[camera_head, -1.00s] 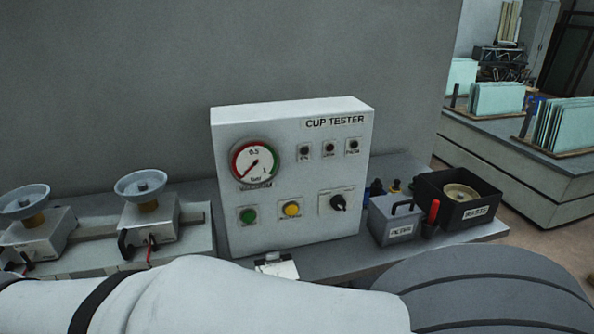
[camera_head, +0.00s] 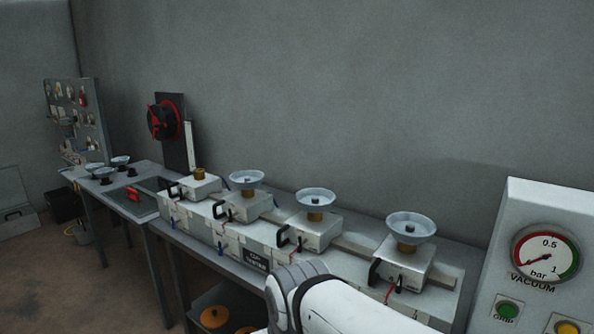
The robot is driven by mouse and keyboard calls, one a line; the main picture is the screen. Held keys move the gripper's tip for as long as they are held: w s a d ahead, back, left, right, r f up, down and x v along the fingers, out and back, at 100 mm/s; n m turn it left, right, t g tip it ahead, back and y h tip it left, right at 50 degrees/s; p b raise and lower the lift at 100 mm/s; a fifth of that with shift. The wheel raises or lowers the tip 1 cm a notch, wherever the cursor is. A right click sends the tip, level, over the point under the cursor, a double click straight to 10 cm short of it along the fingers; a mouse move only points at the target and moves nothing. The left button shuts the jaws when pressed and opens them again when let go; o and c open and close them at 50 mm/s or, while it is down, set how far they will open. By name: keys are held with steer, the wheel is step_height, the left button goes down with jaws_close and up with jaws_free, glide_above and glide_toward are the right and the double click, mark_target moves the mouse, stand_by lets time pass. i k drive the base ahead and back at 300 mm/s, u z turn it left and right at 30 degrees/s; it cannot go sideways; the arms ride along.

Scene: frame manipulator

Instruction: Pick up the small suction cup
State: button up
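Three pale suction cups stand face up on brass fittings atop white boxes on the bench: a left one (camera_head: 246,178), a middle one (camera_head: 315,198) and a right one (camera_head: 411,226). The leftmost box has a bare brass fitting (camera_head: 200,174) with no cup on it. Smaller-looking pale cups (camera_head: 120,161) lie on the far left table, partly too small to make out. I cannot tell which cup is the small one the task names. My arm's white link shows at the bottom centre; my gripper is out of view.
The vacuum tester panel (camera_head: 552,240) stands at the right edge. A red and black reel (camera_head: 165,117) on a post rises behind the far table (camera_head: 150,178). A tool board (camera_head: 75,115) stands at the far left. Orange round things (camera_head: 214,317) lie under the bench. Floor is open at left.

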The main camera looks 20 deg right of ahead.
mark_target(105, 176)
steer(key=u, duration=0.4)
steer(key=k, duration=0.5)
steer(key=u, duration=0.8)
steer(key=k, duration=0.9)
steer(key=u, duration=0.55)
steer(key=i, duration=2.95)
steer(key=z, duration=0.35)
steer(key=i, duration=1.6)
steer(key=z, duration=0.2)
steer(key=i, duration=1.6)
steer(key=z, duration=0.35)
steer(key=i, duration=1.6)
steer(key=z, duration=0.3)
